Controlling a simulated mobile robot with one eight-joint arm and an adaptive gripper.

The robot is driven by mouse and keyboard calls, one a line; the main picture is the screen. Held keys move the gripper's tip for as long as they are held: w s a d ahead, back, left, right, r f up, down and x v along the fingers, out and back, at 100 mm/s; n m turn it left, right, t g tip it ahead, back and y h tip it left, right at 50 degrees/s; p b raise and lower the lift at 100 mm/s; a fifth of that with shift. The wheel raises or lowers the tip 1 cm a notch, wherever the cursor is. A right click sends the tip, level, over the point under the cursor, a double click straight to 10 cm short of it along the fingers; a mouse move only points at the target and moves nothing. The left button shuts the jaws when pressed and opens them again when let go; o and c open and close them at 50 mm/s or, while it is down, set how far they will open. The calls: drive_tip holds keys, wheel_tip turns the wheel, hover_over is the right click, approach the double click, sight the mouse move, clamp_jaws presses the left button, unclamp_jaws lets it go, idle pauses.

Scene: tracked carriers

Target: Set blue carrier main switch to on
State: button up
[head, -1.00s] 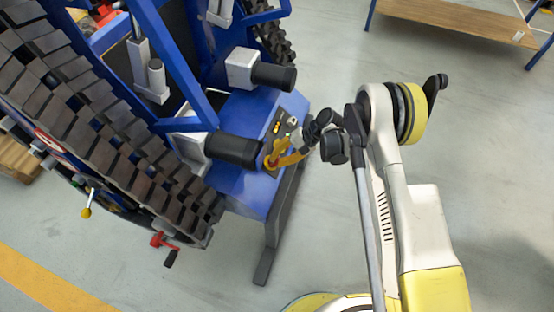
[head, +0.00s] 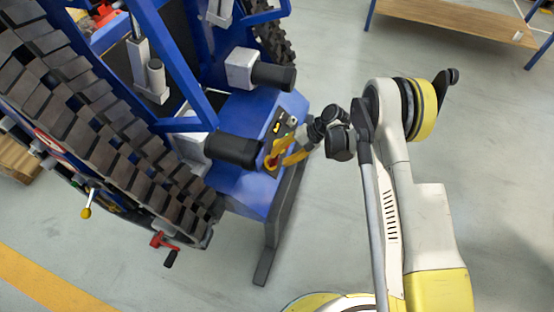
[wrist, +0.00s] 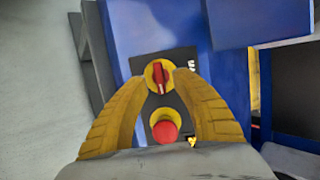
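The blue carrier (head: 238,182) has a dark control panel on its end face. In the wrist view, the main switch (wrist: 158,76) is a red rotary knob on a round yellow plate, its handle roughly upright in the picture with a pale mark at its lower end. A round red push button (wrist: 165,131) sits below it. My gripper (wrist: 160,78) is open, with its yellow fingertips on either side of the switch and gaps between them and the knob. In the head view my gripper (head: 284,162) is at the panel and partly hides it.
A wooden-topped table (head: 455,18) stands at the upper right.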

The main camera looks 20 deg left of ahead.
drive_tip(key=v, duration=1)
drive_tip(key=s+d+r+t+h, duration=0.15)
drive_tip(key=d+r, duration=0.25)
drive_tip(key=r, duration=0.4)
drive_tip(key=s+d+r+m+t+h, duration=0.1)
drive_tip(key=d+r+t, duration=0.15)
drive_tip(key=r, duration=0.45)
drive_tip(key=s+d+r+t+h, duration=0.1)
drive_tip(key=d+r, duration=0.4)
drive_tip(key=r, duration=0.3)
drive_tip(key=s+d+r+t+h, duration=0.2)
drive_tip(key=s+d+r, duration=0.1)
drive_tip(key=s+d, duration=0.4)
drive_tip(key=s+d+r+t+h, duration=0.2)
drive_tip(key=s+d, duration=0.6)
drive_tip(key=s, duration=0.4)
wheel_tip(320, 180, up, 2)
drive_tip(key=shift+s+r+n+t, duration=0.2)
drive_tip(key=shift+s+n+t, duration=0.15)
drive_tip(key=shift+t, duration=0.25)
